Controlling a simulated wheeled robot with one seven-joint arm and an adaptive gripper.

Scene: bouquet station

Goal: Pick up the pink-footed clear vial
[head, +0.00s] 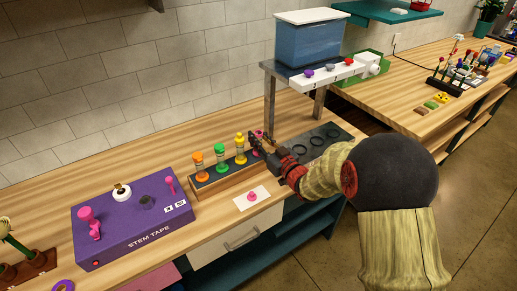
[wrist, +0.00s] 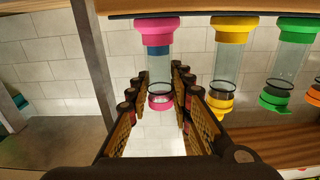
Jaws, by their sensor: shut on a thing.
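The pink-footed clear vial (wrist: 158,65) stands between the fingers of my gripper (wrist: 158,92) in the wrist view, which appears upside down. It has a clear tube, a pink foot and a pink collar. My gripper is shut on it near the collar. Its foot is level with those of its neighbours. In the head view, my gripper (head: 261,147) is at the right end of the vial rack (head: 230,172), and only bits of pink of the vial (head: 259,133) show behind the fingers.
Yellow (head: 240,149), green (head: 221,157) and orange (head: 199,166) vials stand in the rack to the left. A white card with a pink spot (head: 244,203) lies in front. A purple stem tape box (head: 130,232) is further left. A metal stand (head: 270,98) rises just behind my gripper.

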